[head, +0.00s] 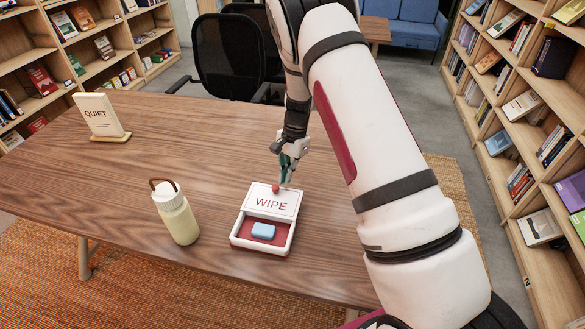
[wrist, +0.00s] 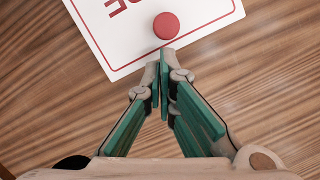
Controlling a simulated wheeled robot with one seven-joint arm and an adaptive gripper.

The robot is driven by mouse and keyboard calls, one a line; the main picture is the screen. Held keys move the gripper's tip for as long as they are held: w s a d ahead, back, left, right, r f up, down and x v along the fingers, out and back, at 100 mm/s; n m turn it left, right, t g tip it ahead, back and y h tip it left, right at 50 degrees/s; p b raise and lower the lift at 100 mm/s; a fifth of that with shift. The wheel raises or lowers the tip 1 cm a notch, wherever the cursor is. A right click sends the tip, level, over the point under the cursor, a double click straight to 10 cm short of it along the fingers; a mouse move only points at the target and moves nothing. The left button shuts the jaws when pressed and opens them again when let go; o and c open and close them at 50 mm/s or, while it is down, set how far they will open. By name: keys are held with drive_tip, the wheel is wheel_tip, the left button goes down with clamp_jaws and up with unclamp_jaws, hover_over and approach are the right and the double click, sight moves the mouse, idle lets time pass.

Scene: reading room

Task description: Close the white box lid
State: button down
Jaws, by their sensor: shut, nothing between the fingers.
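The white box (head: 235,240) stands on the table with its near part uncovered, showing a red inside and a light-blue block (head: 263,230). My gripper (head: 286,180) is shut and empty at the lid's far edge, close beside the knob. In the wrist view its fingertips (wrist: 163,62) are together just below the knob. I cannot tell whether they touch it.
A pale yellow bottle (head: 178,220) with a white cap stands left of the box. A QUIET sign (head: 100,117) stands at the table's far left. A black chair (head: 228,60) is behind the wooden table (head: 190,130). The tabletop between sign and box is clear.

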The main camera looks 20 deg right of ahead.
sight(276, 212)
idle(0.3)
drive_tip(key=s+a+p, duration=0.1)
drive_tip(key=s, duration=0.1)
drive_tip(key=s+a+p, duration=0.1)
drive_tip(key=s+a, duration=0.1)
drive_tip(key=s, duration=0.1)
drive_tip(key=s+a+p, duration=0.1)
drive_tip(key=s+a, duration=0.1)
drive_tip(key=s, duration=0.1)
drive_tip(key=shift+a+r+p, duration=0.1)
drive_tip(key=shift+r+p, duration=0.05)
drive_tip(key=shift+p, duration=0.25)
drive_tip(key=shift+s+a, duration=0.25)
drive_tip(key=shift+w, duration=0.1)
